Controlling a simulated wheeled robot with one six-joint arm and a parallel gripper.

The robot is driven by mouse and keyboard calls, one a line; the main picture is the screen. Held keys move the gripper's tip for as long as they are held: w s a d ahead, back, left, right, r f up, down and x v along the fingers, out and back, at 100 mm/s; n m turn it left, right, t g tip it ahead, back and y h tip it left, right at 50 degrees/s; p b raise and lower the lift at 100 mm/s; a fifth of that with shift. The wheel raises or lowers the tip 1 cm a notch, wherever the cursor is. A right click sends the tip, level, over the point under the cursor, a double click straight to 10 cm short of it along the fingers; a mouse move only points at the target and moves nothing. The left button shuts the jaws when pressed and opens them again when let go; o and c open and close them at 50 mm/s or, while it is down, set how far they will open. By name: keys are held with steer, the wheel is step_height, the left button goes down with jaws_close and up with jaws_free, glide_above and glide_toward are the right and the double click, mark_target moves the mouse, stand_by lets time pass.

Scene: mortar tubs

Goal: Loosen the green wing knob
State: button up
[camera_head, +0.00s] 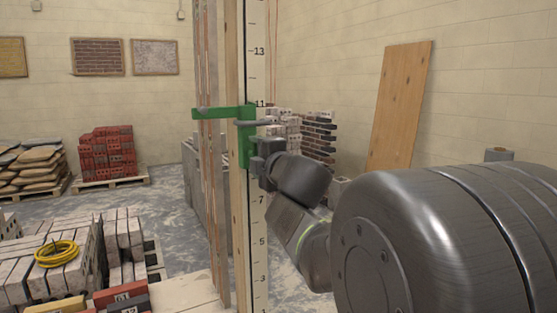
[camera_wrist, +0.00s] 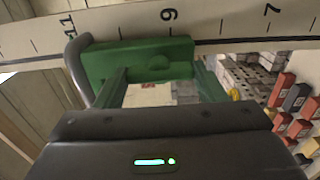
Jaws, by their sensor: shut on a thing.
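A green clamp (camera_head: 245,148) sits on an upright wooden post (camera_head: 235,200) that carries a numbered scale strip (camera_head: 259,215). The clamp's upper arm reaches left across the neighbouring uprights, and a grey bar crosses it. My dark gripper (camera_head: 259,162) is at the clamp's right side, around mark 9, shut on the green wing knob. The knob is hidden behind my gripper in the head view. In the wrist view the clamp's green body (camera_wrist: 120,58) lies across the scale, with green pieces running down to my gripper's housing; the exact grip contact is hard to see.
A pallet of pale blocks with a yellow coil (camera_head: 57,254) stands at lower left. Red bricks (camera_head: 106,152) and stacked bags (camera_head: 30,165) stand behind it. A wooden board (camera_head: 400,105) leans on the wall at right. Brick stacks (camera_head: 318,135) stand behind the post.

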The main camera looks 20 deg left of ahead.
stand_by(0.4)
steer(key=o, duration=1)
steer(key=p+v, duration=0.2)
steer(key=v, duration=1.1)
steer(key=shift+s+d+p, duration=0.25)
steer(key=shift+d+p, duration=0.05)
steer(key=shift+d, duration=0.05)
